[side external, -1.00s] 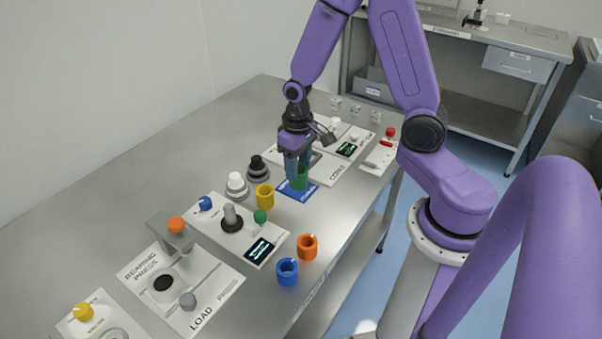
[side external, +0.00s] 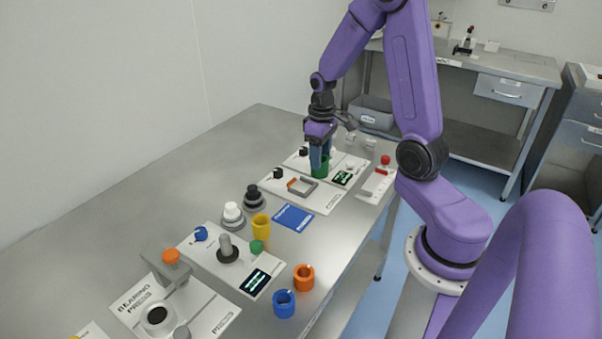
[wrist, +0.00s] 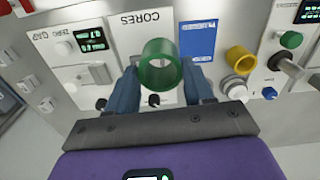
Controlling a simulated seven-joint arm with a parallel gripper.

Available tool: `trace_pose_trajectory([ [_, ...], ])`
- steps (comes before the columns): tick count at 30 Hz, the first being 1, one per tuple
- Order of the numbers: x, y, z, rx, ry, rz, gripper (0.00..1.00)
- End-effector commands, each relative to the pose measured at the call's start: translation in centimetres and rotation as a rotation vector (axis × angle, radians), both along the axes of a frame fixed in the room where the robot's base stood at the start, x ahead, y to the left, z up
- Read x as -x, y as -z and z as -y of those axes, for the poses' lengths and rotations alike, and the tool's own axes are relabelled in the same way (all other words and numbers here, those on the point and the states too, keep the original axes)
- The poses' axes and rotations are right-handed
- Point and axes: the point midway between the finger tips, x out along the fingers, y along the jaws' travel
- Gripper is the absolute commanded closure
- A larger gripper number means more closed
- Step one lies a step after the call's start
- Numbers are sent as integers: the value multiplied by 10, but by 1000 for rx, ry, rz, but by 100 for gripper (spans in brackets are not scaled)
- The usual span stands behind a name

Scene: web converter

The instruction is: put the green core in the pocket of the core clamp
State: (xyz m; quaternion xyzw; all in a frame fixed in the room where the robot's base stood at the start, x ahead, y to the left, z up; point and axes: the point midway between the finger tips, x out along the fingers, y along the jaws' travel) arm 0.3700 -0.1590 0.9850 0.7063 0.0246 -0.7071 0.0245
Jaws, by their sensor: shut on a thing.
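My gripper (side external: 319,163) is shut on the green core (side external: 321,168), an upright hollow cylinder. The core also shows between the two blue fingers in the wrist view (wrist: 160,68), with its open bore visible. A grey U-shaped clamp with an orange pad (side external: 303,188) stands on the white panel lettered CORES (side external: 328,199), with a black knob behind it. In the side view the core appears beyond and right of the clamp, seemingly held above the panels.
The blue mat (side external: 293,217) is empty. A yellow core (side external: 261,226) and black and white knobs (side external: 254,198) stand nearer the camera. A panel with a screen (side external: 342,178) lies beside the CORES panel. Orange (side external: 304,277) and blue (side external: 284,303) cores stand near the table edge.

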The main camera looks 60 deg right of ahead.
Motion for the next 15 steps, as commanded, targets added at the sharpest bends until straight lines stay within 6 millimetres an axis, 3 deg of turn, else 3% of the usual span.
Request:
trace_pose_trajectory([
  [7, -40, 20, 17, 0, 2, -1, 74],
  [15, -66, 56, 28, -1, 1, -3, 74],
])
